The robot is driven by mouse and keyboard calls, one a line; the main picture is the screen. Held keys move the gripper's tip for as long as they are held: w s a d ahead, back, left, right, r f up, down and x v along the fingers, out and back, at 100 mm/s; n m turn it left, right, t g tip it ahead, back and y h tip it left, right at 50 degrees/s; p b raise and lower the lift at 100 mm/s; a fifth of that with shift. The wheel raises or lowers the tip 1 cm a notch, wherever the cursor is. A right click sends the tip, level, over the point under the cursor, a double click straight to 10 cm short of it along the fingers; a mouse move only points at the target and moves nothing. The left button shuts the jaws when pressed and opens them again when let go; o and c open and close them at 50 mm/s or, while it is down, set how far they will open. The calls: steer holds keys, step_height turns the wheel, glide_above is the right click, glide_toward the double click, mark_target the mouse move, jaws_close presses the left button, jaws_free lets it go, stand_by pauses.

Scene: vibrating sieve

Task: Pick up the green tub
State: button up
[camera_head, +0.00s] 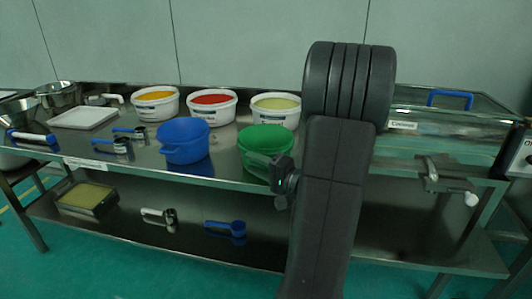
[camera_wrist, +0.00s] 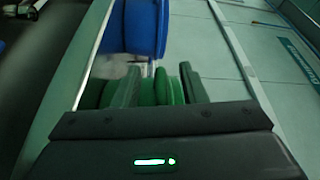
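The green tub (camera_head: 266,138) stands on the steel table in the head view, just left of my arm. Its lower right part is hidden by my wrist. In the wrist view, green parts of the tub (camera_wrist: 161,88) show between the fingers of my gripper (camera_wrist: 159,68) and beside the left finger. The two fingers are apart, with gaps to the green part between them. I see no clear grip on it, and contact is hard to judge.
A blue tub (camera_head: 184,141) stands close left of the green one. White tubs with yellow (camera_head: 156,112), red (camera_head: 212,115) and pale contents (camera_head: 277,118) stand behind. A clear-covered machine (camera_head: 450,130) is at right. Scoops (camera_head: 113,145) lie at left.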

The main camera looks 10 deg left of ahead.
steer(key=shift+w+a, duration=0.1)
steer(key=shift+a, duration=0.25)
steer(key=shift+c, duration=0.5)
jaws_close()
